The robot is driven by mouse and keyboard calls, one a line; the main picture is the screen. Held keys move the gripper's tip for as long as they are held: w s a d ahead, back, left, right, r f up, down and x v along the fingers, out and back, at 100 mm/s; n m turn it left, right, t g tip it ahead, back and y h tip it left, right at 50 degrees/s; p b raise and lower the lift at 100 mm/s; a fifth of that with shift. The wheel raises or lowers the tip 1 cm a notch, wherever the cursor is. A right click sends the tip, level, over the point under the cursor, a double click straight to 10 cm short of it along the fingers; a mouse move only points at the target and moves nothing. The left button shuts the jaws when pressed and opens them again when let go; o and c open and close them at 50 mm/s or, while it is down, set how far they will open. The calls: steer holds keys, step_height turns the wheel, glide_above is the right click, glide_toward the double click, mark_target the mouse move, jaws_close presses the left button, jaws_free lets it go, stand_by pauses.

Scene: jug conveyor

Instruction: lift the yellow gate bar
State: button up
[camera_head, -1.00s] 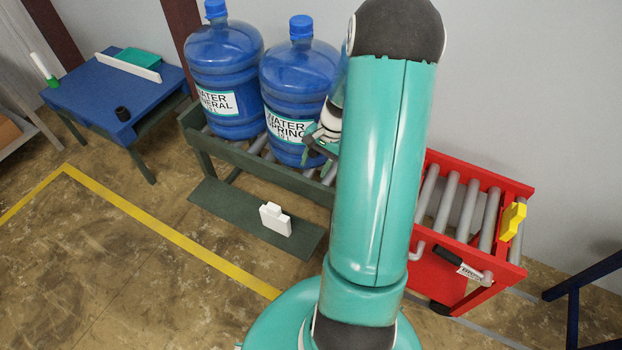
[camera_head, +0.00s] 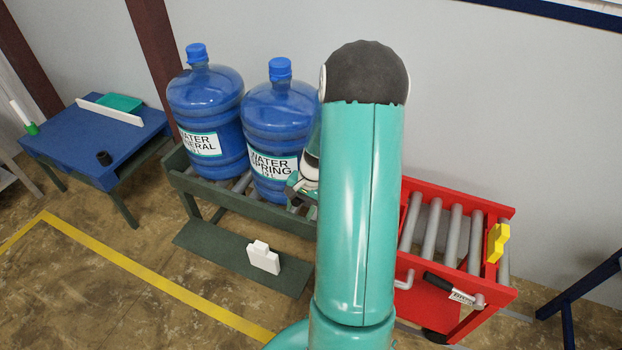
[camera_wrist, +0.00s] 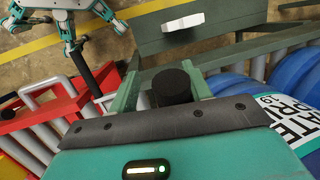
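A yellow piece (camera_head: 497,243) stands at the right end of the red roller cart (camera_head: 508,212). No other yellow bar shows; my arm hides the gap between the cart and the green conveyor (camera_head: 262,215). My gripper (camera_head: 303,190) is partly hidden behind my arm, beside the right water jug (camera_head: 276,115). In the wrist view my gripper (camera_wrist: 164,88) is open, with its two green fingers apart. A black round knob (camera_wrist: 172,82) sits between them, with a gap showing on each side. I cannot tell what the knob is fixed to.
Another blue jug (camera_head: 205,110) stands left on the conveyor. A white block (camera_head: 263,258) lies on the conveyor's low shelf. A blue table (camera_head: 75,150) is at the left. A black handle (camera_head: 437,282) sticks out from the cart's front. Open floor lies in front.

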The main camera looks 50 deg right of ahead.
steer(key=shift+d+v, duration=0.2)
steer(key=shift+v, duration=1.05)
steer(key=shift+d+v, duration=0.25)
steer(key=shift+v, duration=1)
steer(key=shift+d+v, duration=0.2)
steer(key=shift+v, duration=1.05)
steer(key=o, duration=0.5)
steer(key=shift+d+v, duration=0.25)
steer(key=shift+v, duration=1.4)
steer(key=shift+d+v, duration=0.25)
steer(key=shift+v, duration=1.4)
steer(key=shift+f, duration=0.1)
